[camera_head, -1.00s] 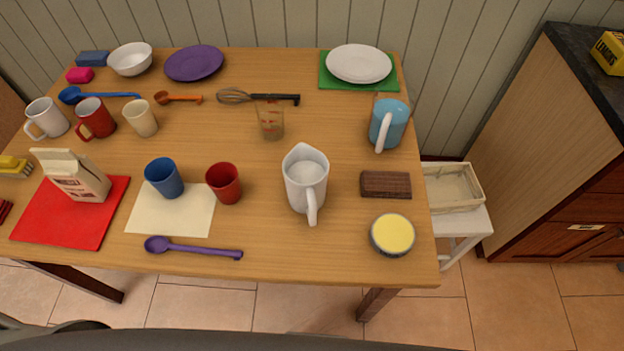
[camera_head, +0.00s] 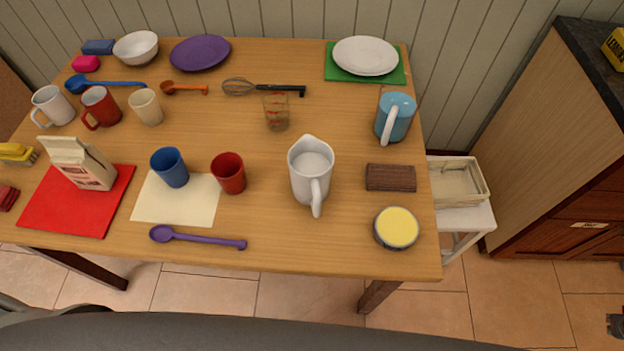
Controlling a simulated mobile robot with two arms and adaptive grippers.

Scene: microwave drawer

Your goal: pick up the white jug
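The white jug (camera_head: 311,171) stands upright on the wooden table, right of the middle and near the front half. Its spout points away and its handle faces the table's front edge. Nothing touches it. A small dark part at the lower right edge looks like the tip of my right gripper (camera_head: 615,325); it is cut off and far from the jug, and I cannot tell whether it is open. My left gripper is not in view.
A red cup (camera_head: 229,173) stands left of the jug, a brown block (camera_head: 390,178) and a yellow-topped tin (camera_head: 396,228) to its right. A measuring glass (camera_head: 277,112) and a blue jug (camera_head: 395,117) stand behind. The table in front of the jug is clear.

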